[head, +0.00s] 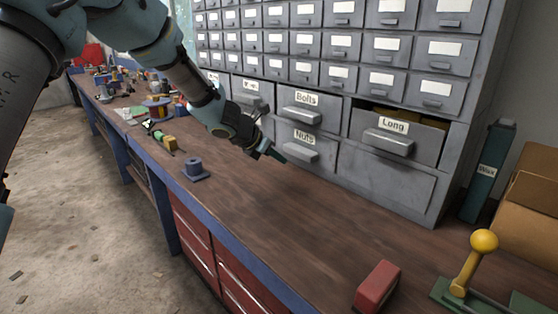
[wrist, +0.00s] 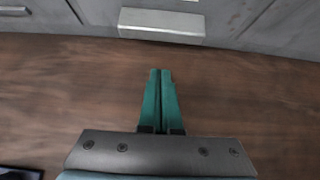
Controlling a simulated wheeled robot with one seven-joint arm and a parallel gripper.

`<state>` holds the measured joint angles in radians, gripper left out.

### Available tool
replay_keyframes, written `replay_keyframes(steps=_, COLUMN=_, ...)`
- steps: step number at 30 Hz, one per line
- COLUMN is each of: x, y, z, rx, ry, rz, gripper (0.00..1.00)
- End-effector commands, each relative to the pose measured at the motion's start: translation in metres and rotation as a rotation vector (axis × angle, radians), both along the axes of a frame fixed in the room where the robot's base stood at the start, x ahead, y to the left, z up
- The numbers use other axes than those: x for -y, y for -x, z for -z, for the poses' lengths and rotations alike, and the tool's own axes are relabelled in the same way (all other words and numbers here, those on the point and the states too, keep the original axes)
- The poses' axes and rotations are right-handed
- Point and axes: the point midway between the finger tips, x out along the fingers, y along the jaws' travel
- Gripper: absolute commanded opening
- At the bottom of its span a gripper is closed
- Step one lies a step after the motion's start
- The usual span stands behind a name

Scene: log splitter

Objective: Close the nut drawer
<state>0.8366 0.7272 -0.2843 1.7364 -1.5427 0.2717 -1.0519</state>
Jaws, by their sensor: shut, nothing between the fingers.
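The nut drawer (head: 318,148), labelled "Nuts", is in the bottom row of the grey cabinet, below the "Bolts" drawer. Its front looks flush or nearly flush with the cabinet; I cannot tell if a small gap is left. Its light handle (head: 300,156) also shows at the top of the wrist view (wrist: 161,26). My gripper (head: 278,156) is just in front of the drawer, low over the bench, and hides its left part. In the wrist view its green fingers (wrist: 160,74) are together and empty, pointing at the handle with a gap between.
The "Long" drawer (head: 398,139) sticks out at the right, open at its top. A red block (head: 377,287) and a yellow-knobbed lever (head: 470,263) are at the bench's near right. A dark spool (head: 195,170) stands at the left. The bench middle (head: 270,205) is clear.

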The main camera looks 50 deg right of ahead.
Motion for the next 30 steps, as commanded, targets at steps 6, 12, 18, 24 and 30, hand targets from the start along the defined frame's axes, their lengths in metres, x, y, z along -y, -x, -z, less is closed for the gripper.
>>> replay_keyframes(steps=6, x=-0.029, y=-0.002, z=-0.029, rx=0.003, ry=0.003, rz=-0.001, gripper=0.0)
replay_keyframes(steps=12, x=-0.055, y=-0.003, z=-0.053, rx=0.004, ry=0.002, rz=0.0, gripper=0.0)
replay_keyframes(steps=18, x=-0.069, y=-0.003, z=-0.065, rx=0.001, ry=0.001, rz=0.001, gripper=0.0)
replay_keyframes(steps=24, x=-0.072, y=-0.003, z=-0.068, rx=0.001, ry=0.001, rz=0.001, gripper=0.0)
replay_keyframes(steps=30, x=-0.086, y=-0.013, z=-0.066, rx=0.048, ry=-0.017, rz=0.024, gripper=0.0)
